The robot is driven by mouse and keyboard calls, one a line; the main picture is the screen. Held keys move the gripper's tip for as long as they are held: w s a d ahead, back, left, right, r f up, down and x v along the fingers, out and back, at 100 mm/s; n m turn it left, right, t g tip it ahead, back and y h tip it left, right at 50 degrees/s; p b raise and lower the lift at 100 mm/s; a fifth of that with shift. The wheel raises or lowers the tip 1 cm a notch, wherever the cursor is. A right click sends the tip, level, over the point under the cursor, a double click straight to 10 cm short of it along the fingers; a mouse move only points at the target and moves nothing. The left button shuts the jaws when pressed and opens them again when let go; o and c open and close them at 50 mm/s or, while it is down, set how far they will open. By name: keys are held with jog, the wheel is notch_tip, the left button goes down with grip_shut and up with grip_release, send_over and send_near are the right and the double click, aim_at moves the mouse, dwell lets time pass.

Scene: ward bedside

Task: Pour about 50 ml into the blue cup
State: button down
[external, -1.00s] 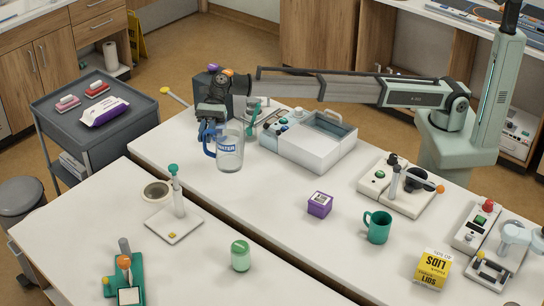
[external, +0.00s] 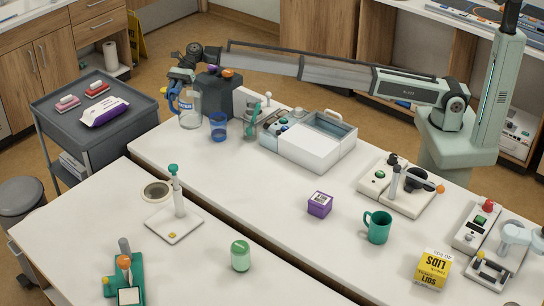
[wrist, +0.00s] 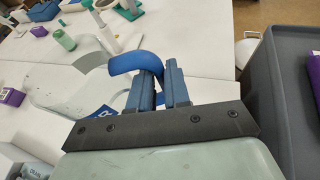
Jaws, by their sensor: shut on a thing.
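The clear water jug (external: 190,110) has a blue handle and a blue-and-white label. My gripper (external: 182,76) is shut on its handle (wrist: 136,62). The jug looks upright at the far left end of the long white table; I cannot tell how far its base is from the tabletop. In the wrist view its clear body (wrist: 75,88) extends left of my fingers (wrist: 160,88). The water level is not readable. The blue cup (external: 218,126) stands upright on the table, right of the jug and apart from it. I cannot make out its contents.
A dark grey box (external: 225,92) stands behind the cup, and a teal item (external: 252,122) to its right. A white bin (external: 320,140) is further right. A purple box (external: 319,204) and green mug (external: 378,226) are nearer. The table front of the cup is clear.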

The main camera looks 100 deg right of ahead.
jog(key=w+d+t, duration=0.1)
jog(key=w+d, duration=0.2)
jog(key=d, duration=1)
jog(key=shift+m, duration=0.4)
jog(key=shift+w+d+f, duration=0.1)
jog(key=shift+f, duration=1.2)
jog(key=shift+d+f, duration=0.1)
jog(key=shift+f, duration=1.15)
